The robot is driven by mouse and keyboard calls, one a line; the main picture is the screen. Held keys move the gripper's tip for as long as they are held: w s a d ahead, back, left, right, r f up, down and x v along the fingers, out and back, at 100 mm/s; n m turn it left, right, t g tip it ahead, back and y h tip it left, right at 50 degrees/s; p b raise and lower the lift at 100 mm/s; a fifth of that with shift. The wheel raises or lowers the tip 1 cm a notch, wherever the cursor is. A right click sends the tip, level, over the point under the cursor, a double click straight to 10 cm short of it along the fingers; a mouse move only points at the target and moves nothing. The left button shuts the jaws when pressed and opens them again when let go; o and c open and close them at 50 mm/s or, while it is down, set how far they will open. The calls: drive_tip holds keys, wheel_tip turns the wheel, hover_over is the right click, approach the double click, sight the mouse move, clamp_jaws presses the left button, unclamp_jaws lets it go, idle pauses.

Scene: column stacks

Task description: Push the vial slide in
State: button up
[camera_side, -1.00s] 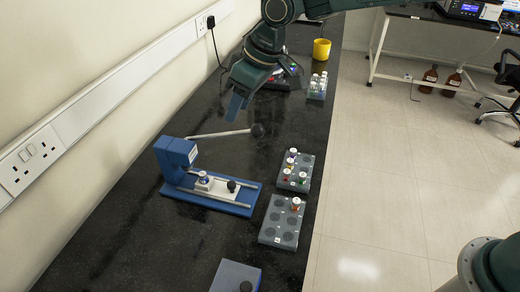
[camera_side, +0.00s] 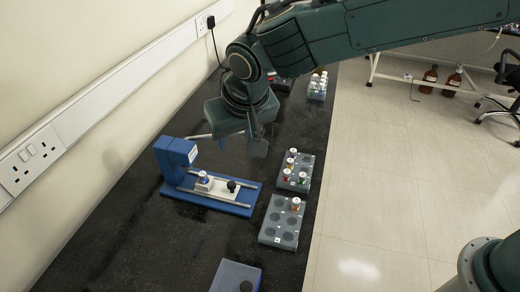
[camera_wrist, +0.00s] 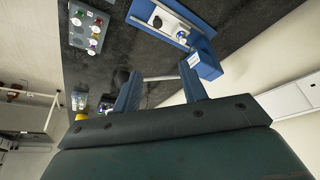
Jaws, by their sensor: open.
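The vial slide (camera_side: 223,190) is a pale plate on the rails of a blue press-like device (camera_side: 175,158). It carries a white-capped vial (camera_side: 203,177) and a black knob (camera_side: 231,186). In the side view the slide sits partway along the rails, with the knob toward the right end. In the wrist view the slide (camera_wrist: 168,22) shows at the top, beside the blue head of the device (camera_wrist: 204,62). My gripper (camera_side: 242,148) is open and empty above the bench, behind the device and apart from the slide. Its two fingers show in the wrist view (camera_wrist: 162,92).
A grey rack with several vials (camera_side: 292,172) and a grey rack with one vial (camera_side: 282,222) stand right of the device. The device's lever is partly hidden behind my gripper. The wall is at left.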

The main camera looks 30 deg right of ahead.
sight(231, 184)
wheel_tip(231, 184, down, 6)
drive_tip(key=shift+f, duration=0.15)
drive_tip(key=x, duration=1.3)
drive_tip(key=shift+w+f, duration=0.1)
drive_tip(key=shift+f, duration=0.25)
clamp_jaws()
